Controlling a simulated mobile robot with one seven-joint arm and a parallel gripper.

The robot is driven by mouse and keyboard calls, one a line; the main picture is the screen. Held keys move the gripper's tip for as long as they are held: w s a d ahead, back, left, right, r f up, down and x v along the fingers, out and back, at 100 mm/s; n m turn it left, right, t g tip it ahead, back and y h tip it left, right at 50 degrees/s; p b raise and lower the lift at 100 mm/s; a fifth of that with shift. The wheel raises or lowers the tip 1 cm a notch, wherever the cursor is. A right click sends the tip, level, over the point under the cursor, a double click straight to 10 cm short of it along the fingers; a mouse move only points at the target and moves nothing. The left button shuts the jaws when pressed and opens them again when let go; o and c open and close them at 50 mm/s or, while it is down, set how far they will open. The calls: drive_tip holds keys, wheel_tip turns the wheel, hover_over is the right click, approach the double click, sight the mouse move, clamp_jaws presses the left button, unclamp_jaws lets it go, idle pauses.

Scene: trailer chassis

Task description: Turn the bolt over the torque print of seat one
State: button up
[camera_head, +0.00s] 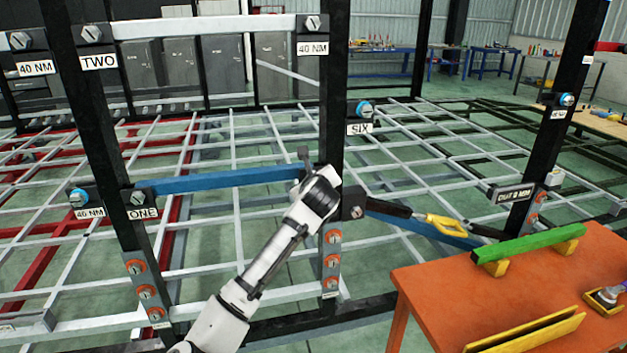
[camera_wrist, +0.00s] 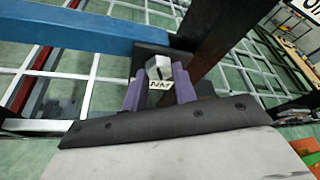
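Seat one's blue bar (camera_head: 215,180) runs from the post marked ONE (camera_head: 143,213) to the middle post. At the left, a bolt (camera_head: 137,198) sits above the ONE label, and a blue-ringed bolt (camera_head: 78,197) above a 40 NM print (camera_head: 89,213). My gripper (camera_wrist: 159,74) is at the bar's right end. In the head view my arm hides this bolt.
An orange table (camera_head: 440,300) with a green bar (camera_head: 530,244) stands at right. Another bolt (camera_head: 356,212) is just right of my wrist. Black posts flank the arm.

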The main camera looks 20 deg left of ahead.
drive_tip(key=o, duration=0.4)
drive_tip(key=shift+d+f, duration=0.15)
drive_tip(key=b+v, duration=0.4)
drive_tip(key=v, duration=1)
drive_tip(key=shift+w, duration=0.1)
